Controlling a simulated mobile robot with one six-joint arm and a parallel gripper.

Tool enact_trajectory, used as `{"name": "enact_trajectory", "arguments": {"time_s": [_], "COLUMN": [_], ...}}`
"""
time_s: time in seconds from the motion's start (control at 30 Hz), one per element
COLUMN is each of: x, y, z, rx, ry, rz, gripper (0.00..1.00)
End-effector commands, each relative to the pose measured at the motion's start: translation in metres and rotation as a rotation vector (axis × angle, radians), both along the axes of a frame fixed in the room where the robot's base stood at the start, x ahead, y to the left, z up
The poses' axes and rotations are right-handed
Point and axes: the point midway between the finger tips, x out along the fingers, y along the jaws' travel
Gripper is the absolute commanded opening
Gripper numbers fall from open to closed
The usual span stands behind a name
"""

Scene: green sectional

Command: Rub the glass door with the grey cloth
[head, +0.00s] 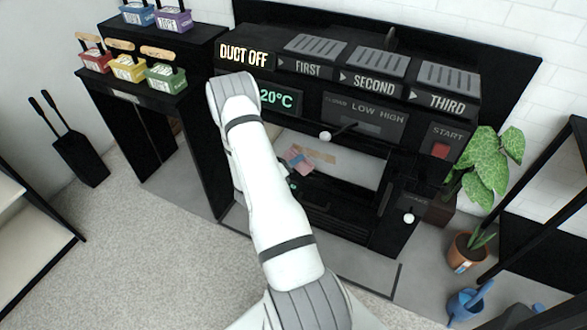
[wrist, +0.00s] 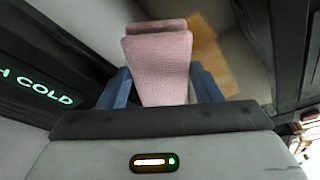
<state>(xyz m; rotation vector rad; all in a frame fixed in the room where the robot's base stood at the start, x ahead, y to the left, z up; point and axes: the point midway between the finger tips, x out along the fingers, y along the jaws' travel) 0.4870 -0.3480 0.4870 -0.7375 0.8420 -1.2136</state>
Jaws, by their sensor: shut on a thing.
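My gripper (wrist: 163,84) is shut on a pink, folded cloth-like pad (wrist: 160,55), with a blue finger on each side of it. No grey cloth shows; the held piece looks pink. In the head view the pad (head: 297,158) is in front of the pale glass door (head: 358,170) of the black oven-like unit, just left of a tan smear (head: 320,156). The smear also shows right of the pad in the wrist view (wrist: 208,48). I cannot tell whether the pad touches the glass. My arm hides the door's left part.
A white knob (head: 325,136) on a lever sits above the door, and another knob (head: 408,218) is at lower right. A red START button (head: 440,150) is right. A potted plant (head: 468,252) and blue watering can (head: 466,304) stand at right. Small labelled baskets (head: 128,68) are at left.

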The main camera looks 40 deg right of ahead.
Motion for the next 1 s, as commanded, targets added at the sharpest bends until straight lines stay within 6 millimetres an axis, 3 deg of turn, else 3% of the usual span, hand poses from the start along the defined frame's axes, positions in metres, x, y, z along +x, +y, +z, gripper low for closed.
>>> {"name": "enact_trajectory", "arguments": {"time_s": [0.4,0.8,1.0], "x": [0.028,0.028,0.026], "y": [0.014,0.011,0.010], "z": [0.000,0.025,0.028], "rx": [0.000,0.000,0.000], "ry": [0.000,0.000,0.001], "rz": [0.001,-0.001,-0.001], "gripper": [0.40,0.40,0.40]}}
